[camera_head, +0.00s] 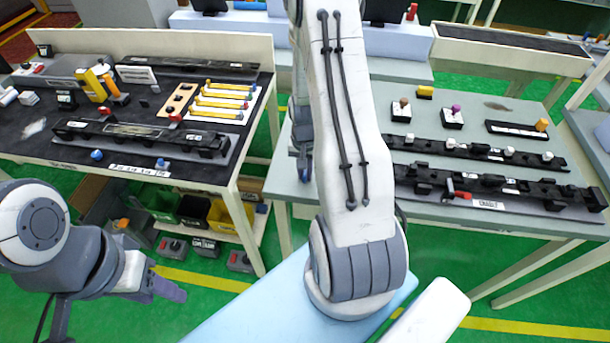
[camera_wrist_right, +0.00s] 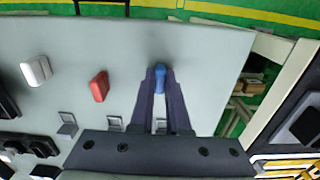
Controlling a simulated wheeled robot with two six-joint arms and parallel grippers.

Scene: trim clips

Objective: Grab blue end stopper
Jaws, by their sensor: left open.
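The blue end stopper (camera_wrist_right: 160,77) stands on the pale tabletop in the right wrist view. My right gripper (camera_wrist_right: 160,84) has its two dark fingers on either side of it, with the tips very close to it. I cannot tell whether they press on it. In the head view my right arm hides most of that spot, and the dark right gripper (camera_head: 303,135) shows beside it at the left edge of the right table. My left gripper (camera_head: 115,312) is open and empty at the lower left, in front of the left table.
A red piece (camera_wrist_right: 99,87) and a white piece (camera_wrist_right: 36,70) stand left of the stopper. The right table (camera_head: 455,95) holds black clip rails and small blocks. The left table (camera_head: 60,150) holds tools, yellow strips and other small blue pieces. Bins (camera_head: 190,210) sit below it.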

